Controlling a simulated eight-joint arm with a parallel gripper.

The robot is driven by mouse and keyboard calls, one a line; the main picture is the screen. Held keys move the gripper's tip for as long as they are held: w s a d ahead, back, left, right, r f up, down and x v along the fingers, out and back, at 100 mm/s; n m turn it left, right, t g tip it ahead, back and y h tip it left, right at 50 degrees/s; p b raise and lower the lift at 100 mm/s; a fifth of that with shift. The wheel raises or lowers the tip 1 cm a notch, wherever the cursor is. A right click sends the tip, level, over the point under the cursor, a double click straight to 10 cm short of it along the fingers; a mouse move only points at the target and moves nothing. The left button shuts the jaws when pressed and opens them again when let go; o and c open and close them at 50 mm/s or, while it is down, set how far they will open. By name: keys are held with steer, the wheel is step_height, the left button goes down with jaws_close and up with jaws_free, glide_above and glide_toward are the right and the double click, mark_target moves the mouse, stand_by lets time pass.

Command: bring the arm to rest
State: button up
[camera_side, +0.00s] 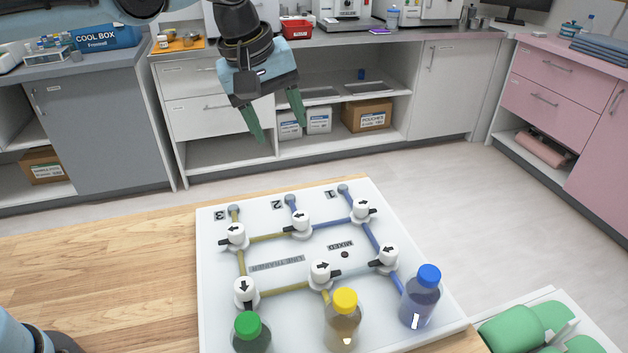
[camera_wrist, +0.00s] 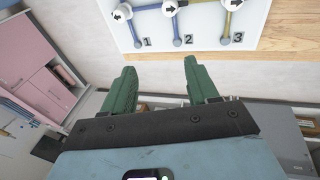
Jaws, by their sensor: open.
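My gripper (camera_side: 277,122) hangs in the air beyond the far edge of the board in the side view, with its green fingers spread apart and nothing between them. In the wrist view my gripper (camera_wrist: 158,72) also shows open and empty, just off the board's numbered edge. The white line trainer board (camera_side: 215,318) lies on the wooden table (camera_side: 110,265). It carries several white valve knobs with arrows, and blue and yellow lines. Part of the board, with the marks 1, 2 and 3, shows in the wrist view (camera_wrist: 262,18).
Green-capped (camera_side: 250,335), yellow-capped (camera_side: 343,320) and blue-capped (camera_side: 421,297) bottles stand along the board's near side. A white holder with green items (camera_side: 525,328) is at the lower right. Cabinets (camera_side: 455,85) line the back. Open floor (camera_side: 430,180) lies between them and the table.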

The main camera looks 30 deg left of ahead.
steer(key=s+a+f+m+t, duration=0.2)
steer(key=s+a+f+m, duration=0.2)
steer(key=s+a, duration=0.3)
steer(key=s+a+f+m+t+y, duration=0.1)
steer(key=s+a+f+m, duration=0.4)
steer(key=s+a, duration=0.1)
steer(key=shift+s+a+f+t, duration=0.4)
steer(key=shift+a, duration=0.35)
stand_by(0.4)
